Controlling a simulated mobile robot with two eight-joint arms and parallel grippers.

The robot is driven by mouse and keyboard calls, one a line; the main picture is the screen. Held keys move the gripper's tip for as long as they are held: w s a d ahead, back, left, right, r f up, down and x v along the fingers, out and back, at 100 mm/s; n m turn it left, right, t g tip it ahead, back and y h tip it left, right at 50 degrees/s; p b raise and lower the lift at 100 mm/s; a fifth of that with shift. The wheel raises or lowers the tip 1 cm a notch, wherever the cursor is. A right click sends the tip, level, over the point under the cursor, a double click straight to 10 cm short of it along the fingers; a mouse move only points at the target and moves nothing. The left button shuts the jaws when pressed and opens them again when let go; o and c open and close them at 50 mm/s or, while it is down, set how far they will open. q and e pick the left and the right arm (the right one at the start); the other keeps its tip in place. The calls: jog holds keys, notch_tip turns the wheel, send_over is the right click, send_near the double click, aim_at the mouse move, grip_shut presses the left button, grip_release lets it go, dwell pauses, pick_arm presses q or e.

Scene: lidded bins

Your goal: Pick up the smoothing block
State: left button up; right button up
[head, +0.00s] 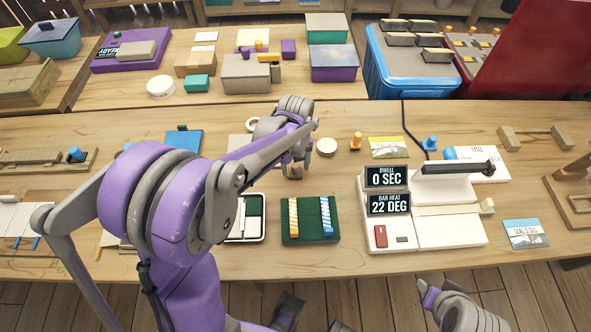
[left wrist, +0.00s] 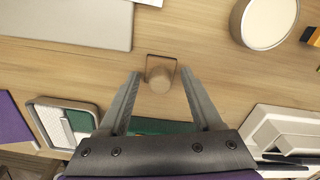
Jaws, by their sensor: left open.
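The smoothing block seems to be the small wooden piece with a round knob (left wrist: 160,79), seen from above in the left wrist view.
The mat holds striped sticks, beside a pale tray (head: 262,240) on its left. A white sealing machine (head: 447,232) stands on the right. A round pale disc (head: 326,147) and an orange peg (head: 356,141) are near the gripper. Boxes stand on the back table.

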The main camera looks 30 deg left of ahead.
aim_at(296, 165)
pick_arm(q)
grip_shut()
dwell(0.4)
notch_tip(296, 165, up, 10)
jog(key=shift+r+p, duration=0.1)
jog(key=shift+p, duration=0.35)
jog(key=c, duration=0.6)
grip_release()
grip_shut()
